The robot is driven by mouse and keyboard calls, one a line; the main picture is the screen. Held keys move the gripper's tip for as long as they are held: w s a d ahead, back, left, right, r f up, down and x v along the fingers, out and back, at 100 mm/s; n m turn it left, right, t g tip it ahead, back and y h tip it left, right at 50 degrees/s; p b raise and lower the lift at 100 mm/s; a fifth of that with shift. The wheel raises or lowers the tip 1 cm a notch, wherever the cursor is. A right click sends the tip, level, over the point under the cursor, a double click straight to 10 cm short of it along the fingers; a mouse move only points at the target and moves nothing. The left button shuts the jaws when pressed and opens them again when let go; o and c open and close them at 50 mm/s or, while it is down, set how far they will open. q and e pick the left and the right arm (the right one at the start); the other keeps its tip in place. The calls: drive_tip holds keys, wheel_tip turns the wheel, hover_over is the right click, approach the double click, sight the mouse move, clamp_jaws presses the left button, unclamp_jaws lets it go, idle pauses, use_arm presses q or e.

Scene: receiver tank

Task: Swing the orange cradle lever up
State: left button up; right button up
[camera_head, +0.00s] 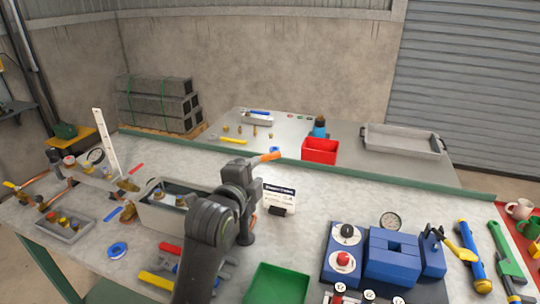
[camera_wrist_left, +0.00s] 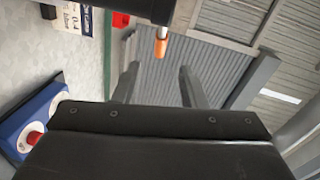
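The orange lever (camera_head: 268,157) shows in the head view as a short orange grip, just right of the top of a dark rounded body and pointing right. It also shows in the left wrist view (camera_wrist_left: 161,47) as an orange tip on a pale rod, below a black cylinder at the top edge. My left gripper (camera_wrist_left: 157,77) is open, with two dark fingers apart and nothing between them. The lever tip lies above the fingertips in that picture, with no contact visible. In the head view my left arm hides most of the gripper. My right gripper is not in view.
A printed card (camera_head: 280,194) stands beside my arm. A grey bin (camera_head: 160,217), a green tray (camera_head: 277,284) and a blue fixture (camera_head: 392,256) with knobs are around it. A red box (camera_head: 320,150) stands on the far table. Bare worktop lies right of the card.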

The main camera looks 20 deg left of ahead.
sight(268, 159)
use_arm(q)
drive_tip(key=w, duration=0.3)
drive_tip(key=w+f+p, duration=0.1)
drive_tip(key=w, duration=0.6)
drive_tip(key=shift+w+d+f, duration=0.15)
drive_tip(key=shift+d+f, duration=0.05)
drive_tip(key=shift+d, duration=0.1)
clamp_jaws()
